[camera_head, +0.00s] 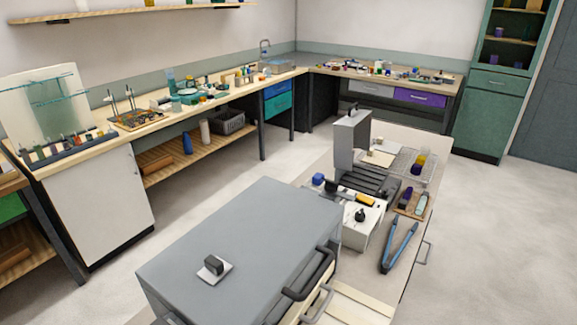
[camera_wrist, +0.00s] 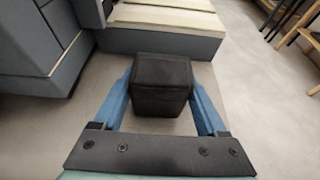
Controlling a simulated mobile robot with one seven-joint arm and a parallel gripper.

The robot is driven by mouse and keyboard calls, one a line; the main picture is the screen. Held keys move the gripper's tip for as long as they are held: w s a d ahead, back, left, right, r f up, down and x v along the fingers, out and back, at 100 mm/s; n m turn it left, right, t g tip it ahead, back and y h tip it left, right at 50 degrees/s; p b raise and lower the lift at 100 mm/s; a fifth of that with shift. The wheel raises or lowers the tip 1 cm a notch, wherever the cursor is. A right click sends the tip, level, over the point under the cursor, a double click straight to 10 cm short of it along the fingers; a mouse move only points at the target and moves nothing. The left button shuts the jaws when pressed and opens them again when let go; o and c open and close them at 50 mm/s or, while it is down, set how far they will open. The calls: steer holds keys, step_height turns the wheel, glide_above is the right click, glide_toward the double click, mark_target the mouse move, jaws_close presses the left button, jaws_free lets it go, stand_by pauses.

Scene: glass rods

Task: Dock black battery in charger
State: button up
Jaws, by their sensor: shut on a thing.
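The black battery (camera_wrist: 161,85) is a dark, boxy block in the middle of the wrist view. My gripper (camera_wrist: 160,95) has blue fingers on the battery's left and right sides and is shut on it. I cannot make out my gripper or this battery in the head view. I cannot surely pick out the charger in either view.
A large grey box (camera_head: 230,245) fills the near bench in the head view. Beyond it are a white box (camera_head: 356,236), blue tongs (camera_head: 403,243) and a grey upright device (camera_head: 345,145). Pale slats (camera_wrist: 165,22) lie ahead in the wrist view, with grey furniture (camera_wrist: 35,55) left.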

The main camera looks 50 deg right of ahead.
jaws_close()
steer(key=shift+r, duration=0.1)
step_height(320, 180, up, 10)
steer(key=shift+f+p, duration=0.1)
steer(key=shift+p, duration=0.5)
steer(key=w+a+n+t+y, duration=0.4)
steer(key=a+n+t+y, duration=0.2)
steer(key=a+n, duration=0.2)
steer(key=w+a+f+n+t+y, duration=0.1)
steer(key=w+a+n+t+y, duration=0.3)
steer(key=a+n, duration=0.5)
steer(key=shift+w+a+t+y, duration=0.2)
steer(key=shift+a+t+y, duration=1.1)
steer(key=shift+a+y, duration=0.55)
steer(key=shift+a+f, duration=0.1)
